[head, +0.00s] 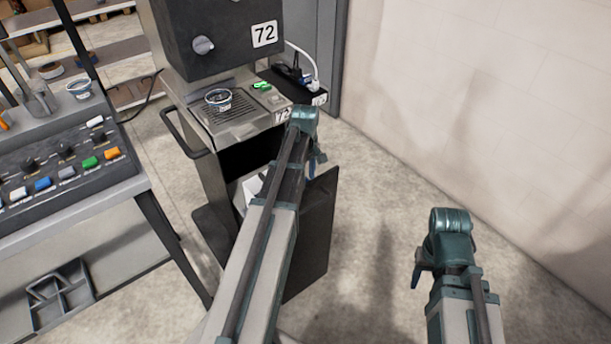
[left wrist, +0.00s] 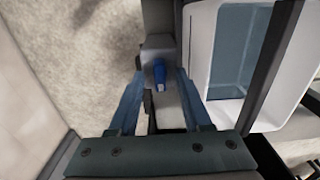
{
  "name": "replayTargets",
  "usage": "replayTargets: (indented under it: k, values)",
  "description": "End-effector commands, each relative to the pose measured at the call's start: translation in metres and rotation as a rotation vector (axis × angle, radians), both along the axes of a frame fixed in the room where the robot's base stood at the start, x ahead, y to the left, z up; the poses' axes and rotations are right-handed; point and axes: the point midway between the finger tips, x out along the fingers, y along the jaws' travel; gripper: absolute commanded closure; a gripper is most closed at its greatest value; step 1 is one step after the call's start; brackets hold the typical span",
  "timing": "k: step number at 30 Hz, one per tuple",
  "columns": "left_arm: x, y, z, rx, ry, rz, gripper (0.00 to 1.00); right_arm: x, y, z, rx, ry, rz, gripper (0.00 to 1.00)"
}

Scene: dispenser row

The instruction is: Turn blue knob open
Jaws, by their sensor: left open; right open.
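A small blue knob (left wrist: 159,76) sits on a grey block in the left wrist view. My left gripper (left wrist: 160,88) is open, with one finger to each side of the knob as seen there; I cannot tell whether either touches it. In the head view my left gripper (head: 316,163) is beside the stand of the machine marked 72, partly hidden by its own arm. I cannot make out the knob in that view. My right gripper (head: 416,274) is open and away from the machine, over the floor at the right.
The machine (head: 222,37) holds a cup (head: 218,98) on its tray. A white container (left wrist: 199,50) is right of the knob in the left wrist view. A control console (head: 70,165) with coloured buttons stands at left. A wall (head: 490,110) bounds the right; floor before it is clear.

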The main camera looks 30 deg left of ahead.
Motion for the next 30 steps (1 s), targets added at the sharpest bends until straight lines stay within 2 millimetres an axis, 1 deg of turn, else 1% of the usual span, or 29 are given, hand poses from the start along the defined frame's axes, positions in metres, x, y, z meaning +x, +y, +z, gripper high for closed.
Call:
replayTargets:
  k: [5, 11, 17, 30]
  values:
    - [0.000, 0.000, 0.004, 0.000, 0.000, 0.000, 0.51, 0.000, 0.000, 0.004, 0.000, 0.000, 0.000, 0.50]
    - [0.000, 0.000, 0.020, 0.000, 0.000, -0.001, 0.51, 0.000, 0.000, 0.020, 0.000, 0.000, 0.000, 0.50]
    - [0.000, 0.000, 0.048, 0.000, 0.000, 0.000, 0.51, 0.000, 0.000, 0.048, 0.000, 0.000, 0.000, 0.50]
    - [0.000, 0.000, 0.116, 0.000, 0.000, 0.000, 0.51, 0.000, 0.000, 0.116, 0.000, 0.000, -0.001, 0.50]
